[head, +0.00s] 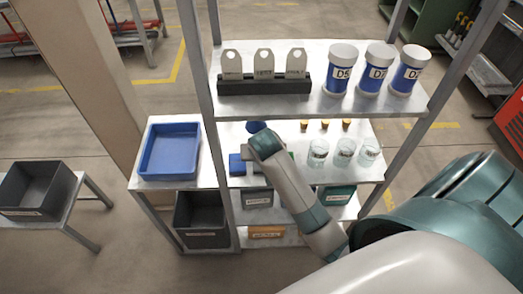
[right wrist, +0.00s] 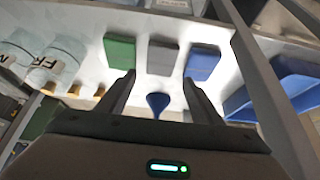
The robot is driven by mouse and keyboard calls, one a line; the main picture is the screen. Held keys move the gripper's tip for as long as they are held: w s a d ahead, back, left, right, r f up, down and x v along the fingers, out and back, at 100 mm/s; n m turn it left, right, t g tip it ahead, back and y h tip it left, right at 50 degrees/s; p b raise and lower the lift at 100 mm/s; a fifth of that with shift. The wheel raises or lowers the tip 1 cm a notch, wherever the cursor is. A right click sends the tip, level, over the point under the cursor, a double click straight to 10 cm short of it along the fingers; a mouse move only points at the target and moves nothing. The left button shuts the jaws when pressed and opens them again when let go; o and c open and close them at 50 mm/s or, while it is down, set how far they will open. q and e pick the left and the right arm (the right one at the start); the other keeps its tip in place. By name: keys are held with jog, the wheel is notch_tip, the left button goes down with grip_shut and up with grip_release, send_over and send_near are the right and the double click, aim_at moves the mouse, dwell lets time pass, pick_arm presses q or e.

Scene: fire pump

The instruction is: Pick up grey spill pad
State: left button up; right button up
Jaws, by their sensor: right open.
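The grey spill pad (right wrist: 162,57) lies on the white middle shelf, between a green pad (right wrist: 120,52) and a blue pad (right wrist: 203,62) in the right wrist view. My right gripper (right wrist: 158,82) is open and empty. Its two fingers point toward the grey pad, with a gap before it. In the head view, my right arm reaches over the middle shelf and hides most of the grey pad. The blue pad (head: 236,165) shows there at the left of my wrist. My left gripper is not in view.
A blue funnel (right wrist: 158,102) stands close by, between the fingers in the right wrist view. Glass jars (head: 343,152) and small brass pieces (head: 325,125) are to the right. The upper shelf (head: 330,108) and its posts frame the space. A blue tray (head: 170,150) sits left.

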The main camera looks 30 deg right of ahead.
jog(key=shift+p+x, duration=0.35)
jog(key=shift+x, duration=1.6)
jog(key=shift+f, duration=0.1)
jog(key=shift+w+d+f+p, duration=0.1)
jog(key=shift+w+f+p, duration=0.2)
jog(key=shift+f+p, duration=0.3)
jog(key=p+x, duration=0.1)
jog(key=x, duration=0.1)
jog(key=shift+w+f, duration=0.1)
jog(key=shift+f, duration=0.15)
jog(key=shift+w+d+f, duration=0.1)
jog(key=shift+w+f, duration=0.1)
jog(key=shift+f, duration=0.3)
jog(key=c, duration=0.8)
